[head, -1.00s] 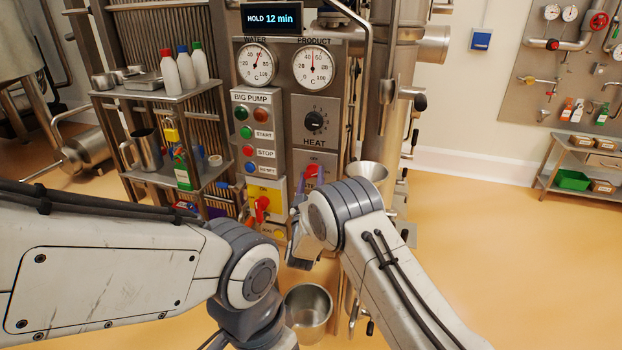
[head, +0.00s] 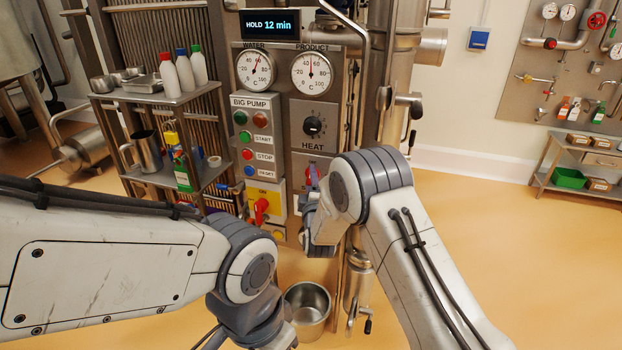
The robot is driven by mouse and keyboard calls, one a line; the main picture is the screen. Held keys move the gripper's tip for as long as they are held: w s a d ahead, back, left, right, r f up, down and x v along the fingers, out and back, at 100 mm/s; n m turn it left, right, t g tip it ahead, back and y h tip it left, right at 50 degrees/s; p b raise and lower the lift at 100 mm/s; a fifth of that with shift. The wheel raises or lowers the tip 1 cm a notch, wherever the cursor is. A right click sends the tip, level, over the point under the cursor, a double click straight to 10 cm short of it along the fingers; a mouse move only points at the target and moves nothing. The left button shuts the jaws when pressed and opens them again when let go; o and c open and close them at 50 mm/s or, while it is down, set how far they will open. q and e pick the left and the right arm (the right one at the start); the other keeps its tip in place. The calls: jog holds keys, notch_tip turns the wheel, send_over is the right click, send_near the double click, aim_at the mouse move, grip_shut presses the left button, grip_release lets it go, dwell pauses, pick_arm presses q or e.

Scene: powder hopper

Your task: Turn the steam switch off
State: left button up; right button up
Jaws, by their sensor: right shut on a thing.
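The steam switch (head: 308,173) is a red handle on the metal panel below the HEAT dial. My right arm hides most of it and its label. My right gripper (head: 313,186) is at this handle, shut on it, and its fingers are mostly hidden behind my wrist. How far the handle is turned cannot be told. My left arm comes in from the left and bends down at the bottom; its gripper is out of view.
Left of the steam switch is another red handle (head: 261,211) on a yellow plate, under the BIG PUMP buttons (head: 257,137). A shelf (head: 165,97) with bottles stands at left. A steel pot (head: 308,310) is on the floor below. Open floor lies at right.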

jog(key=shift+n+g, duration=0.3)
jog(key=shift+n, duration=0.5)
jog(key=shift+p, duration=0.3)
jog(key=o, duration=1.4)
jog(key=shift+s, duration=0.1)
jog(key=s, duration=0.3)
jog(key=s+b, duration=0.1)
jog(key=s, duration=0.6)
jog(key=shift+s+d+b, duration=0.15)
jog(key=shift+d+b, duration=0.25)
